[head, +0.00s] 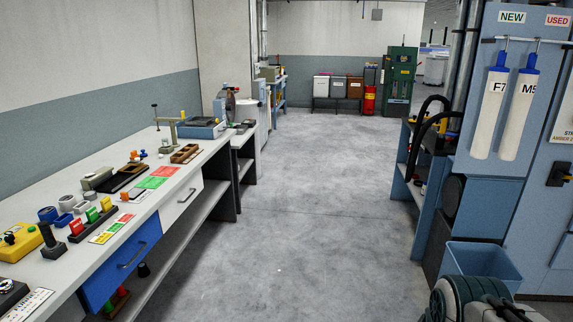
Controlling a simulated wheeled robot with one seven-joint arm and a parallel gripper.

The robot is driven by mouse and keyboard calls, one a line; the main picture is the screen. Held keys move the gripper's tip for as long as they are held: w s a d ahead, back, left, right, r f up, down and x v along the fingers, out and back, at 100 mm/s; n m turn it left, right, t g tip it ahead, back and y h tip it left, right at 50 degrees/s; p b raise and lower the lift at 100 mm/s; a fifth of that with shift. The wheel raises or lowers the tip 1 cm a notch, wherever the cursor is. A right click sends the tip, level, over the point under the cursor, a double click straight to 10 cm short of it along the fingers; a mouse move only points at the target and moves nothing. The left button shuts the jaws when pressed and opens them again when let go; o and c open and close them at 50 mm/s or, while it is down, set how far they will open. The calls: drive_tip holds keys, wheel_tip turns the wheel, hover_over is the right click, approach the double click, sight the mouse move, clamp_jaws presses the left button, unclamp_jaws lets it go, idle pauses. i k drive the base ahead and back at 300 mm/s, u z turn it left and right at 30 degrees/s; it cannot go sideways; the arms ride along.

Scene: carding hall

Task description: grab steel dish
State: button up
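Several small grey and blue pieces stand on the left workbench (150,195) in the head view. Among them is a pale grey round dish-like piece (68,202), with a blue round container (47,214) beside it.
A yellow box (19,242) and a black joystick (52,243) stand near the bench front. A blue drawer (122,262) is below. The grey floor (290,200) is clear down the middle. A blue bin (483,262) and blue cabinet (500,190) stand at right.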

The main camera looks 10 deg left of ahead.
sight(91, 196)
drive_tip(key=u, duration=0.25)
drive_tip(key=i, duration=1.55)
drive_tip(key=u, duration=0.9)
drive_tip(key=i, duration=1.8)
drive_tip(key=u, duration=1.1)
drive_tip(key=i, duration=1.1)
drive_tip(key=u, duration=0.3)
